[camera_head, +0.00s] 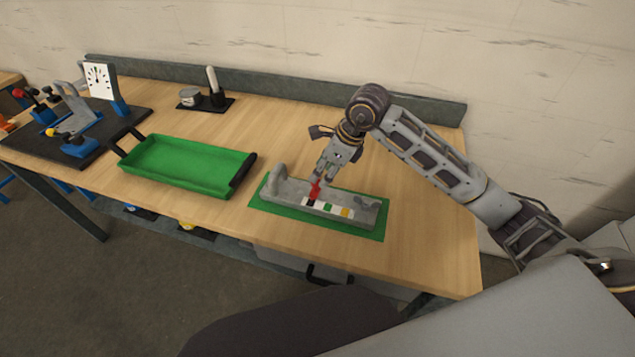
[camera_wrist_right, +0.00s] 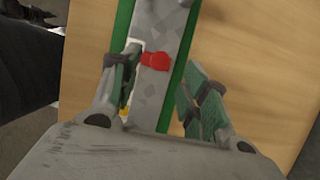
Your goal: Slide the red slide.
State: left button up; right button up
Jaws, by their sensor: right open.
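The red slide (camera_head: 315,191) stands up from a grey fixture (camera_head: 352,220) on a green mat (camera_head: 377,236), left of the fixture's middle. White, green and yellow patches show on the fixture's front to the right of the red slide. My right gripper (camera_head: 319,178) is just above the red slide. In the right wrist view the red slide (camera_wrist_right: 155,61) lies between and a little beyond the open fingers of my right gripper (camera_wrist_right: 160,85). I cannot tell whether a finger touches it. My left gripper is not in view.
A green tray (camera_head: 250,172) with dark handles stands left of the mat. A black board (camera_head: 128,118) with blue, red and yellow parts and a dial lies far left. A small black stand (camera_head: 207,104) is at the back. The table right of the mat is clear.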

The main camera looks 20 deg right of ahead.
aim_at(318, 181)
jog(key=b+x, duration=0.1)
jog(key=x, duration=0.2)
jog(key=shift+b+x, duration=0.4)
jog(key=shift+x, duration=0.35)
jog(key=shift+f, duration=0.2)
jog(key=c, duration=0.9)
grip_shut()
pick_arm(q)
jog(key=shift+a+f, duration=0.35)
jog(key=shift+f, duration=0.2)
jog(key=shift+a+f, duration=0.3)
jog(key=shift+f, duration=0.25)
pick_arm(e)
jog(key=shift+d, duration=0.1)
